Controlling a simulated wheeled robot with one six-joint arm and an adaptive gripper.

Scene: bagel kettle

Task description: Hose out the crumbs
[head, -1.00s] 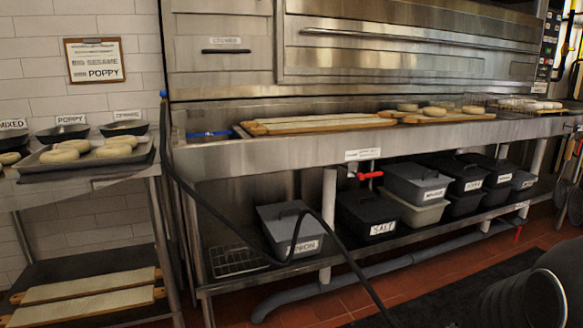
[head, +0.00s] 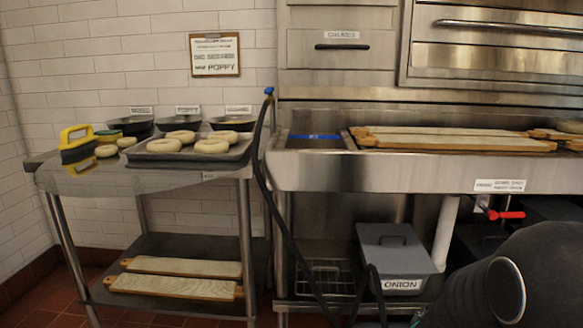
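A black hose (head: 260,160) with a blue end (head: 269,91) stands up at the left end of the steel counter (head: 390,175). It runs down past the counter's left corner and loops near the floor by the lower shelf. A steel basin section (head: 315,150) at the counter's left end has a blue strip (head: 314,136) at its back. Its bottom is hidden and I see no crumbs at this distance. A red valve handle (head: 508,214) sits under the counter at right. My gripper is not in view; only a dark part of my arm shows at lower right.
A side table (head: 205,165) at left holds a tray of bagels, dark bowls and a yellow-handled brush (head: 76,145). Boards (head: 185,267) lie on its lower shelf. Long boards (head: 450,142) lie on the counter. An ONION bin (head: 395,258) stands below. My arm covers the lower right.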

